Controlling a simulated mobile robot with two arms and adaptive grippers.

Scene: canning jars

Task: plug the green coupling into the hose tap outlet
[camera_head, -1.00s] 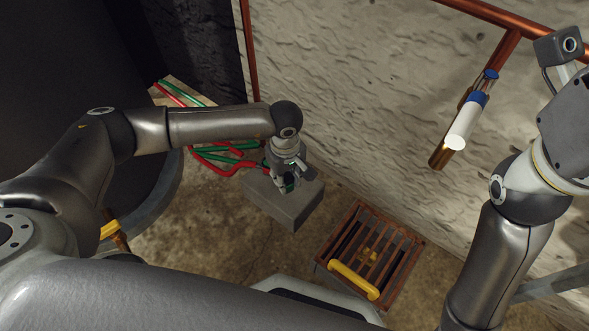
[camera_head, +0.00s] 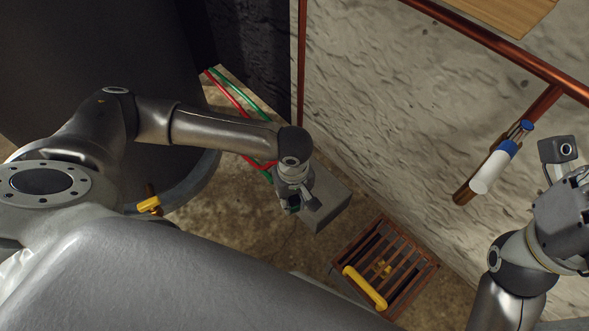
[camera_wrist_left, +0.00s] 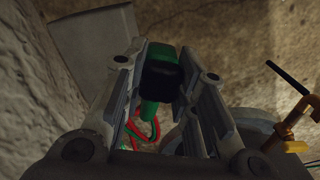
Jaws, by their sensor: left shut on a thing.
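My left gripper (camera_head: 300,204) is over the floor, in front of the grey block. In the left wrist view its jaws (camera_wrist_left: 163,92) are shut on the green coupling (camera_wrist_left: 150,108), which has a black part (camera_wrist_left: 160,74) at one end. In the head view the gripper mostly hides the coupling. A brass tap with yellow parts (camera_head: 150,204) shows beside the dark barrel, left of the gripper and apart from it. The tap also shows at the right of the left wrist view (camera_wrist_left: 290,132), with a black lever. Its outlet is not clear.
The grey block (camera_head: 332,206) stands by the wall. A rusty grate (camera_head: 405,262) with a yellow bar (camera_head: 366,288) lies right of it. Red and green hoses (camera_head: 232,95) run behind my left arm. A copper pipe (camera_head: 500,48) and a white-and-blue cylinder (camera_head: 490,172) are on the wall.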

